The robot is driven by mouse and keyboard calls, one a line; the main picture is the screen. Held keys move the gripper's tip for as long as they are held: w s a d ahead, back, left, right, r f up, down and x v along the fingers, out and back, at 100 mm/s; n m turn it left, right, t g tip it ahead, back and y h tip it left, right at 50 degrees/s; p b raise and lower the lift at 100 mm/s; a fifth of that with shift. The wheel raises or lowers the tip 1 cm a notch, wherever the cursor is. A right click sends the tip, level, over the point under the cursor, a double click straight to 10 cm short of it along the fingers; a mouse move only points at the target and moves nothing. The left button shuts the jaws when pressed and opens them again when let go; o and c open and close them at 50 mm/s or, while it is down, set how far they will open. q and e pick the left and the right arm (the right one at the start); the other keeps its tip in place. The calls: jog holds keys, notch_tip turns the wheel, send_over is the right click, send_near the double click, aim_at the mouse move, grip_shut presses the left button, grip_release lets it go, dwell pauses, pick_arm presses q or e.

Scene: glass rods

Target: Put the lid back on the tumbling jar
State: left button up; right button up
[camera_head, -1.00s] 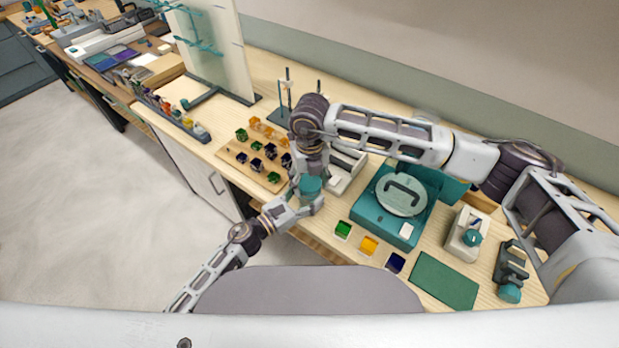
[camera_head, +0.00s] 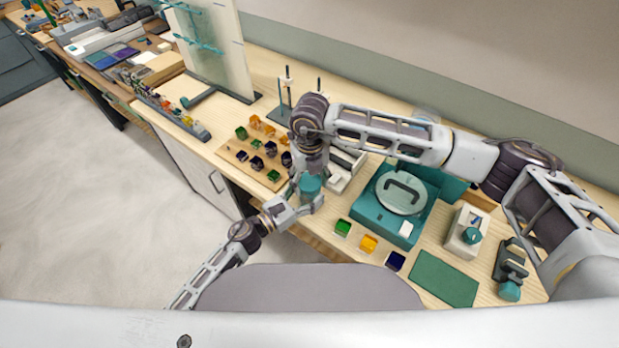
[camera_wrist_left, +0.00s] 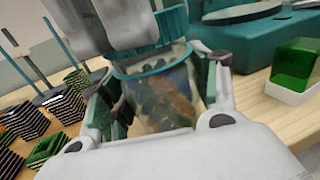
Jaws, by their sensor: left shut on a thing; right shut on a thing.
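The clear jar (camera_wrist_left: 160,100), with coloured pieces inside, stands upright between the fingers of my left gripper (camera_wrist_left: 160,95) in the left wrist view. My left gripper also shows in the head view (camera_head: 308,205), shut on the jar. The teal lid (camera_wrist_left: 173,24) is at the jar's mouth; it also shows in the head view (camera_head: 310,186). My right gripper (camera_wrist_left: 130,30) comes from above and is shut on the lid. A teal ring (camera_wrist_left: 150,66) shows around the jar's top. I cannot tell whether the lid is fully seated.
A wooden board (camera_head: 233,160) with several coloured glass pieces lies left of the jar. A teal machine (camera_head: 372,222) with a round handled cover stands to the right. Green, amber and blue trays (camera_head: 368,245) line the front. A green mat (camera_head: 443,280) lies bare at front right.

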jog(key=shift+f, duration=0.35)
pick_arm(q)
grip_shut()
pick_arm(e)
jog(key=shift+m, duration=0.3)
